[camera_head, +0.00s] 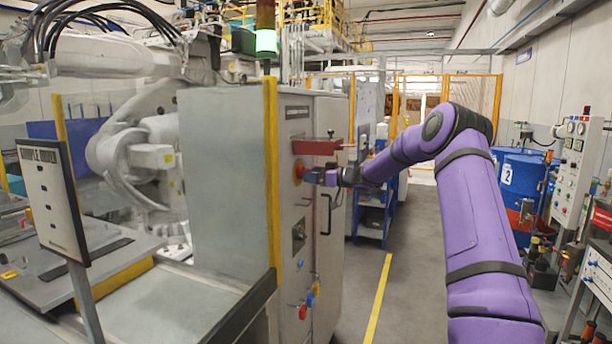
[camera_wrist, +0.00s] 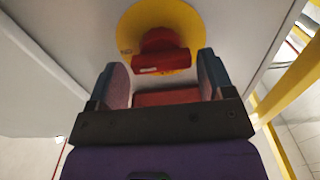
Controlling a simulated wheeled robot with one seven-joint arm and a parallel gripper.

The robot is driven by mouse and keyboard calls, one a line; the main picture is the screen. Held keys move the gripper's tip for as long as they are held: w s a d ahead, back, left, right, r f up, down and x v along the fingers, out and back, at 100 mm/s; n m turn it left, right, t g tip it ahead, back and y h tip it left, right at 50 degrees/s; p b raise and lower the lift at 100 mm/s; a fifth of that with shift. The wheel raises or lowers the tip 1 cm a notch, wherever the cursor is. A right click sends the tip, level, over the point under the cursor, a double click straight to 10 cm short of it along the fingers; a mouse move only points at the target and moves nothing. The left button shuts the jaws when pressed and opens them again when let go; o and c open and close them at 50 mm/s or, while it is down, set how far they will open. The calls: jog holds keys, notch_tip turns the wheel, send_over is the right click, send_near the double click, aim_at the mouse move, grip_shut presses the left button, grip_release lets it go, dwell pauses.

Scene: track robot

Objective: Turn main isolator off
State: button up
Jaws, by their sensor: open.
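The main isolator is a red rotary knob (camera_head: 299,170) on a yellow round plate, on the front of the grey cabinet (camera_head: 297,115). In the wrist view the red knob (camera_wrist: 162,60) shows at top centre on its yellow plate (camera_wrist: 130,30), with small markings on the plate. Its red grip bar lies nearly level in that view. My gripper (camera_wrist: 160,66) is open, with one finger on each side of the knob in the picture. In the head view my gripper (camera_head: 316,177) is close in front of the knob; contact cannot be told.
A red bar (camera_head: 318,147) juts from the cabinet just above my gripper. Below are another switch (camera_head: 299,236), small coloured items (camera_head: 312,295) and a door handle (camera_head: 325,214). Blue drums (camera_head: 520,178) stand at right. The aisle floor is clear.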

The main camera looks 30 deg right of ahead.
jog(key=shift+x, duration=1.4)
jog(key=c, duration=0.6)
